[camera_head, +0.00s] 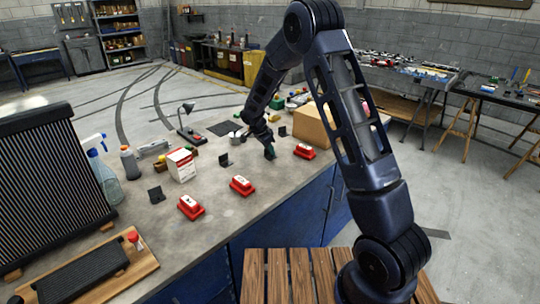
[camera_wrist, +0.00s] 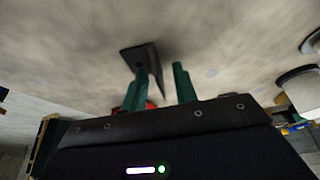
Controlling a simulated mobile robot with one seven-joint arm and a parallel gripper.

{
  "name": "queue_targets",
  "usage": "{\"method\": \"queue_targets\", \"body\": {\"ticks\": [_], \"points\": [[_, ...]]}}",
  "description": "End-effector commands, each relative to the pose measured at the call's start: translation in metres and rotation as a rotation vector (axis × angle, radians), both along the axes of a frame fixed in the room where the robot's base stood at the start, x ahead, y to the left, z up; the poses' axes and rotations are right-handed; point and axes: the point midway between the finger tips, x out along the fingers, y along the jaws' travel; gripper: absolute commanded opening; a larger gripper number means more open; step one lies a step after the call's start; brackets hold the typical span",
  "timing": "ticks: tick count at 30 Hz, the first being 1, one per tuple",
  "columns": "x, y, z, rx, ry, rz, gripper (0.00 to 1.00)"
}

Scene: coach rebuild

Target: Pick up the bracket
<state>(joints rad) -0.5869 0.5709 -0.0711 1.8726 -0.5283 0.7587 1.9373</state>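Several small black L-shaped brackets stand on the grey workbench (camera_head: 225,205): one at the left (camera_head: 156,195), one in the middle (camera_head: 225,160) and one behind my gripper (camera_head: 282,131). My gripper (camera_head: 270,153) points down low over the bench. In the wrist view its two green fingers (camera_wrist: 162,80) are apart, with nothing held between them. A dark bracket plate (camera_wrist: 143,60) shows at the tip of the left finger; I cannot tell if they touch. Which bracket of the head view this is, I cannot tell.
Red blocks with white labels stand along the front: left (camera_head: 191,207), middle (camera_head: 242,185) and right (camera_head: 304,151). A cardboard box (camera_head: 313,127) stands right of my gripper. A white-and-red carton (camera_head: 181,165), spray bottle (camera_head: 104,178) and black lamp (camera_head: 187,122) are further left.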

Motion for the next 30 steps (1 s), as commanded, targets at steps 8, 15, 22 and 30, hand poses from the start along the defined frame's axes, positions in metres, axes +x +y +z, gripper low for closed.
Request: {"method": "queue_targets", "body": {"ticks": [8, 15, 22, 30], "points": [[0.000, 0.000, 0.000, 0.000, 0.000, 0.000, 0.00], [0.000, 0.000, 0.001, 0.000, 0.000, -0.001, 0.00], [0.001, 0.000, 0.025, 0.003, -0.004, -0.001, 0.00], [0.001, 0.001, 0.089, 0.003, -0.005, 0.000, 0.00]]}}
